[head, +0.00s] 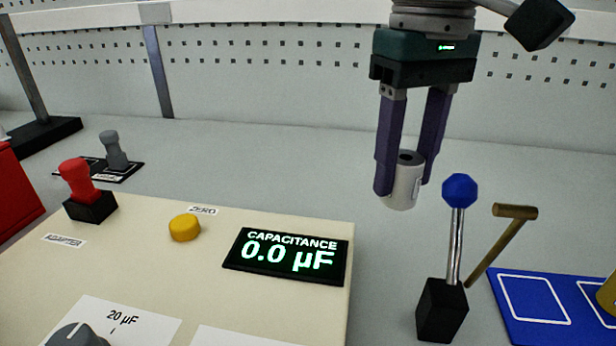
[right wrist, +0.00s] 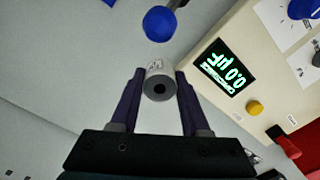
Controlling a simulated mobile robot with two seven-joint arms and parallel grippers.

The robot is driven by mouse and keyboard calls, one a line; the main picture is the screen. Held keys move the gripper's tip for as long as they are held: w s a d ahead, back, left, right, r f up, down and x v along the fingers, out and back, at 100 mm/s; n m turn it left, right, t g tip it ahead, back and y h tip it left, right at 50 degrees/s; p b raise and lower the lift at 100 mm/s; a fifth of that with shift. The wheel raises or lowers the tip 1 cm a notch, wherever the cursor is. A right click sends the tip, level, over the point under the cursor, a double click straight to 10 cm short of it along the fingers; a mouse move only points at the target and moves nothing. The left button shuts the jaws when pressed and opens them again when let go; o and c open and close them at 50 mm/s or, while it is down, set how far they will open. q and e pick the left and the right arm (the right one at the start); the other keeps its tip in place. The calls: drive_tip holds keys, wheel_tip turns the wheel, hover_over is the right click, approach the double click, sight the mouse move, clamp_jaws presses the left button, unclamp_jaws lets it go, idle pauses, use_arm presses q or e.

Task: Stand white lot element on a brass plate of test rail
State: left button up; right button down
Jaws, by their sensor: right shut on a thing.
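A white cylindrical element (head: 404,184) with a dark hole in its top is held upright between the two purple fingers of my right gripper (head: 403,180). The same white element (right wrist: 158,84) shows in the right wrist view, with the fingers of my right gripper (right wrist: 157,92) on both sides of it. It hangs above the grey bench, behind the blue-knobbed lever. I cannot make out a brass plate or test rail for certain in either view. My left gripper is not in view.
A cream meter box (head: 200,255) with a display (head: 287,256) reading 0.0 µF fills the left front. A blue-knobbed lever (head: 458,190), a brass-coloured T-handle (head: 513,212) and a blue mat (head: 530,305) with white outlines stand at right. A red knob (head: 77,180) is at left.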

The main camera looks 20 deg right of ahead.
drive_tip(key=shift+f+b, duration=0.55)
drive_tip(key=shift+f, duration=3.05)
drive_tip(key=shift+f, duration=0.15)
drive_tip(key=shift+c, duration=1.9)
unclamp_jaws()
